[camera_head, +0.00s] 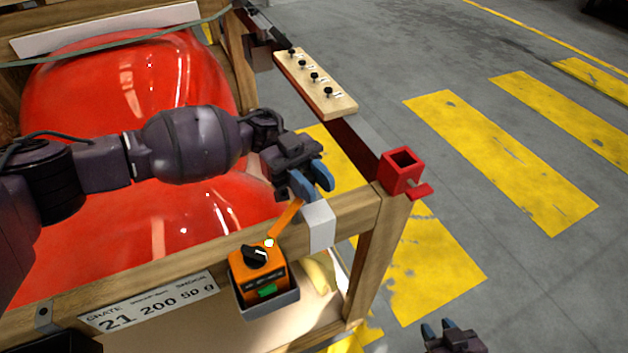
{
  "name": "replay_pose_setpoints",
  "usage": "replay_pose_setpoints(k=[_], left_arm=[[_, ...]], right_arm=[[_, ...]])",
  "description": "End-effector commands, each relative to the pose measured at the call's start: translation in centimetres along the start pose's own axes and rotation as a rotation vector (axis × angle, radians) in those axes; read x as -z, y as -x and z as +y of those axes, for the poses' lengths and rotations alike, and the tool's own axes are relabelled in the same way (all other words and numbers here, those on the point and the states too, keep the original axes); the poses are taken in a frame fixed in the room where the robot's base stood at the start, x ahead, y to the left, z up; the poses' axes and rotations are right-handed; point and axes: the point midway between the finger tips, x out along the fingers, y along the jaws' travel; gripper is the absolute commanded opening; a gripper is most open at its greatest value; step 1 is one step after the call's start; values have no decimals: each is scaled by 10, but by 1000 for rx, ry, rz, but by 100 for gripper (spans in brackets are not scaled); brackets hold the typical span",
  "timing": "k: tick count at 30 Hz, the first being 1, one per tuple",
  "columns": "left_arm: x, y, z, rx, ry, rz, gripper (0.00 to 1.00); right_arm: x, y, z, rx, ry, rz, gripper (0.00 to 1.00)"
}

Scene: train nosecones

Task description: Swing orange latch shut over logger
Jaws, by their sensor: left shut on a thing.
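The orange logger (255,279), with a black knob and a green patch, sits in a grey holder (270,308) on the front of the wooden crate. The orange latch (284,222) is a narrow bar. It rises up and right from a pale pivot at the logger's upper right corner, so it points away from the logger's face. My left gripper (318,184) is at the latch's upper end, its blue fingers shut on it; the fingers partly hide that end.
A white block (320,226) is on the crate rail just right of the latch. A red square holder (401,171) stands on the corner post. A wooden board with black knobs (316,84) lies along the right rail. Red nosecones fill the crate. The floor to the right is clear.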

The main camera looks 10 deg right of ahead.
Motion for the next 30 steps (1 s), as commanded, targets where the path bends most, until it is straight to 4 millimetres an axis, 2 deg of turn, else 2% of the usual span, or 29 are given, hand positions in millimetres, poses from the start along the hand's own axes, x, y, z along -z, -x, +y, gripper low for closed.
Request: replay_pose_setpoints(k=[3, 4, 8, 16, 20, 23, 30], left_arm=[[-1, -1, 0, -2, 0, 0, 4], [-1, -1, 0, -2, 0, 0, 32], [0, -1, 0, -1, 0, 0, 50], [0, 0, 0, 0, 0, 0, 50], [-2, 8, 0, 2, 1, 1, 50], [-3, 21, 0, 3, 2, 2, 50], [-5, 66, -1, 3, 3, 3, 50]], right_arm=[[0, -1, -1, 0, -3, 0, 36], [0, -1, -1, 0, -4, 0, 36], [0, -1, -2, -1, -8, 0, 36], [0, -1, -2, -1, -10, 0, 36], [-4, -2, -2, 0, -9, -6, 36], [-9, -4, -2, 1, -6, -15, 36], [-20, -8, -2, 7, 7, -31, 36]])
